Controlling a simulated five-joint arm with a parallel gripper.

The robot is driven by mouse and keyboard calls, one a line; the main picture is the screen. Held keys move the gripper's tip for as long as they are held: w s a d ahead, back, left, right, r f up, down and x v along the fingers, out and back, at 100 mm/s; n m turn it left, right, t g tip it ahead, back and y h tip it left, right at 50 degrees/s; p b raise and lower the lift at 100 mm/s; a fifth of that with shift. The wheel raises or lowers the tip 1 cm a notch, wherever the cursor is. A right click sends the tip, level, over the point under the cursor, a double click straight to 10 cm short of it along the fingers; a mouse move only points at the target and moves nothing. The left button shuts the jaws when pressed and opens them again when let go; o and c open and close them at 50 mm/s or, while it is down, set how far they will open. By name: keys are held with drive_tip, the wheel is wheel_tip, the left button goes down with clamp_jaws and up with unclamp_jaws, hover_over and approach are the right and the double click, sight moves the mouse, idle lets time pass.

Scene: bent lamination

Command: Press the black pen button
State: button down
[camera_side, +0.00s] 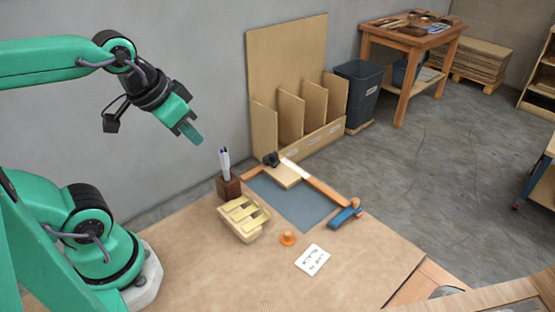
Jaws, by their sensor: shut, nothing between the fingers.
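A dark brown pen cup (229,188) stands on the bench at the back left edge. Slim pens (225,165) stand upright in it, white with dark and coloured tops. The tops are too small for me to tell which is a black pen or to make out its button. My gripper (191,132) hangs in the air, up and to the left of the pens in the picture. Its green fingers point down and to the right. They are shut and empty, and they are clear of the pens.
A tray with yellow pieces (240,218), a blue-grey mat (300,204), an orange knob (288,238) and a white card (312,260) with dark marks lie on the bench. A blue tool (346,213) is at the mat's right. The bench front is clear.

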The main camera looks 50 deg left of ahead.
drive_tip(key=w, duration=0.1)
wheel_tip(320, 180, up, 5)
drive_tip(key=g, duration=0.5)
hover_over(225, 150)
drive_tip(key=shift+f, duration=0.15)
drive_tip(key=shift+f, duration=0.1)
wheel_tip(225, 150, down, 14)
drive_tip(key=shift+r, duration=0.1)
idle(1.0)
